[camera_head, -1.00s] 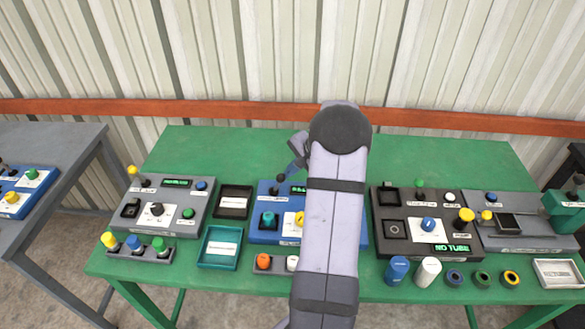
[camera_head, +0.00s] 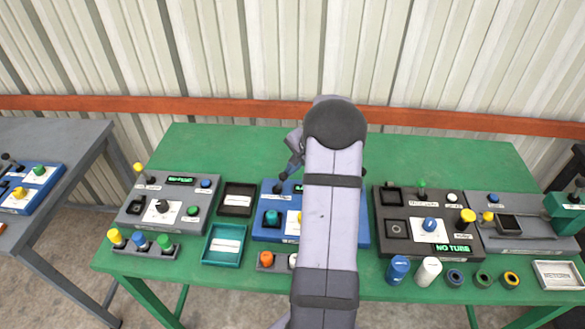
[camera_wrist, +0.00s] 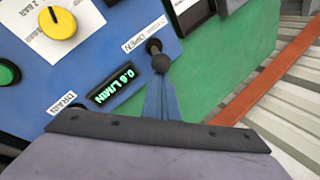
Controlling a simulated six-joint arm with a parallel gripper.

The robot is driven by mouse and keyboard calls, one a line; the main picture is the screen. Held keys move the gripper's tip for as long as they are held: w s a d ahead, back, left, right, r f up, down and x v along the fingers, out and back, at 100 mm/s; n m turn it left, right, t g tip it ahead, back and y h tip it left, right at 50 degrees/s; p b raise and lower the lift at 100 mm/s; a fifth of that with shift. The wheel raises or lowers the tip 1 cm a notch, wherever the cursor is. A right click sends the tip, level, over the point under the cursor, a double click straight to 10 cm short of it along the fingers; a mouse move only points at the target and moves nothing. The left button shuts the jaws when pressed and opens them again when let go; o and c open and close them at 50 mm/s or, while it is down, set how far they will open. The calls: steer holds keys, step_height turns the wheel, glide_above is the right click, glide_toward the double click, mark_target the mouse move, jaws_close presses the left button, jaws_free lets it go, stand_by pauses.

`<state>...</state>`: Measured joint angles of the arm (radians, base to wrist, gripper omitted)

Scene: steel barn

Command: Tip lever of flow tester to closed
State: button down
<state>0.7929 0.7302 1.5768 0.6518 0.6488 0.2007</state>
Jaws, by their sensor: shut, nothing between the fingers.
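The flow tester is the blue box (camera_head: 258,228) in the middle of the green table; my arm covers its right part. In the wrist view its blue panel (camera_wrist: 95,50) shows a lit display (camera_wrist: 113,86) in L/MIN, its digits hard to read. The lever (camera_wrist: 160,62) has a dark round knob beside a label reading OPEN (camera_wrist: 145,34). The lever also shows in the head view (camera_head: 278,187). My gripper (camera_wrist: 164,84) is shut and empty, its bluish fingertips right at the knob. I cannot tell whether they touch it.
On the panel are a yellow knob (camera_wrist: 58,23) and a green button (camera_wrist: 7,73). A grey device (camera_head: 135,210) stands to the left and a dark one (camera_head: 388,246) to the right. Black (camera_head: 224,203) and teal (camera_head: 207,246) trays lie between the left devices. The table behind is clear.

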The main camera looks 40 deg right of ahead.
steer(key=shift+w+a+r+p, duration=0.3)
steer(key=shift+w+a+p, duration=0.05)
steer(key=shift+w+a, duration=0.1)
steer(key=shift+w+a+r+b, duration=0.2)
steer(key=shift+w+a+b, duration=0.15)
steer(key=shift+w+a, duration=1.1)
steer(key=shift+a, duration=0.05)
steer(key=shift+w+a, duration=0.1)
steer(key=shift+a, duration=0.1)
steer(key=shift+a+f, duration=0.15)
step_height(320, 180, up, 12)
steer(key=b, duration=0.1)
steer(key=shift+w+d+f+b, duration=0.25)
steer(key=shift+w+d+b, duration=0.05)
stand_by(0.6)
